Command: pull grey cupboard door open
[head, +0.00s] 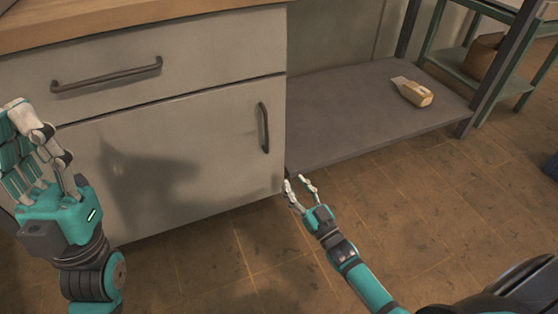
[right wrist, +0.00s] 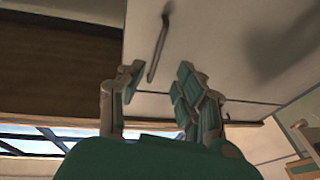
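The grey cupboard door (head: 180,165) is the lower front panel and looks shut. Its dark vertical handle (head: 264,127) sits near the door's right edge. My right gripper (head: 300,181) is open and empty, below and to the right of the handle, near the door's lower right corner. In the right wrist view the handle (right wrist: 158,42) lies beyond the open fingers (right wrist: 158,80), apart from them. My left gripper (head: 42,140) is raised in front of the cupboard's left side; its fingers look spread and empty.
A drawer with a horizontal handle (head: 107,75) is above the door, under a wooden worktop (head: 100,22). A low grey shelf (head: 350,105) to the right carries a bottle-like object (head: 412,92). A green-framed rack (head: 490,55) stands farther back. The tiled floor (head: 430,200) in front is clear.

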